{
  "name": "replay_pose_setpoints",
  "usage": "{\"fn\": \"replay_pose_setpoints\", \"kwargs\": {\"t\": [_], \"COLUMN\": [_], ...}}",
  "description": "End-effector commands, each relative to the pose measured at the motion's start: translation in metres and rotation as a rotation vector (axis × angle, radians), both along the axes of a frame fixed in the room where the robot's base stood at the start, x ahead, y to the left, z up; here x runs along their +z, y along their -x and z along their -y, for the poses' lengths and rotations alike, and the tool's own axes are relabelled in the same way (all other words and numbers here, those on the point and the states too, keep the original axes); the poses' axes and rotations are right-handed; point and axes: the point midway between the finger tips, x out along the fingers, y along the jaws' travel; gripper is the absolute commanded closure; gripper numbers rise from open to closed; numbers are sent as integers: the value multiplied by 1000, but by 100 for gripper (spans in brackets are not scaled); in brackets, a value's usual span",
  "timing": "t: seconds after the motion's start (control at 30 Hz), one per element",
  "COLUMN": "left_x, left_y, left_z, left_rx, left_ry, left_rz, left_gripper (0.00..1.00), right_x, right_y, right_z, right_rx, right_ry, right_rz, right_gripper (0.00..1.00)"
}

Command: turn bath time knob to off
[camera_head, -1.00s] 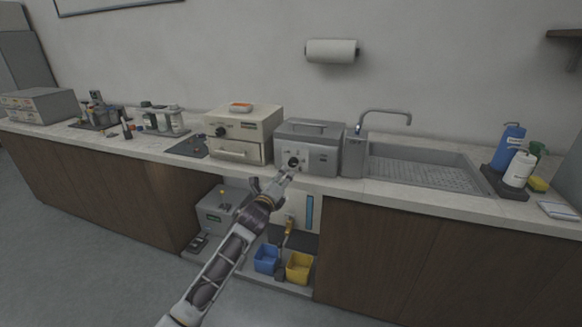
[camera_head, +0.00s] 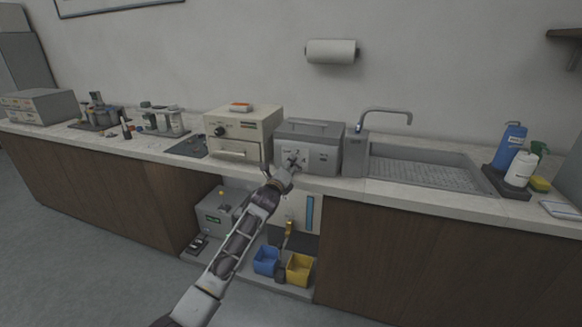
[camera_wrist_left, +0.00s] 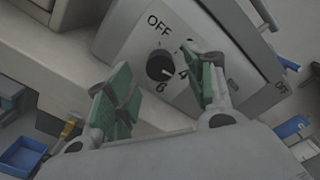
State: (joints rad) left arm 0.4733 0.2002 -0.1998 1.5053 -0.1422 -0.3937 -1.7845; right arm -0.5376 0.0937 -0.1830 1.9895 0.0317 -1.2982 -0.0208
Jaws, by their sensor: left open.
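The bath is a grey box (camera_head: 324,160) with a lid and handle on the counter, left of the sink. In the left wrist view its front panel is tilted. The black time knob (camera_wrist_left: 160,66) sits on that panel, with OFF printed on one side and numbers such as 4 and 6 on the other. A light pointer mark on the knob appears to face the numbers. My left gripper (camera_head: 291,167) is in front of the panel. In the left wrist view its green-padded fingers (camera_wrist_left: 160,92) are open, on either side of the knob's line and apart from it.
A beige oven-like box (camera_head: 262,140) stands just left of the bath. Blue (camera_head: 266,262) and yellow (camera_head: 299,270) bins sit on the low shelf below.

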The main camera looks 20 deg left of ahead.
Motion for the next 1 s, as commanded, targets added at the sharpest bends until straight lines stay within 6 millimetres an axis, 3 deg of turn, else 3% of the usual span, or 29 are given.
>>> {"fn": "replay_pose_setpoints", "kwargs": {"t": [0.33,0.77,1.0], "left_x": [0,0,0], "left_y": [-22,-25,-25], "left_z": [0,1,1], "left_rx": [1,0,0], "left_ry": [0,-1,-1], "left_rz": [0,0,0], "left_gripper": [47,47,75], "right_x": [3,9,7], "right_y": [2,-4,-3], "right_z": [-2,-3,-2], "right_rx": [0,1,1], "right_ry": [-8,-10,-8], "right_rz": [6,22,18], "right_gripper": [60,60,60]}}
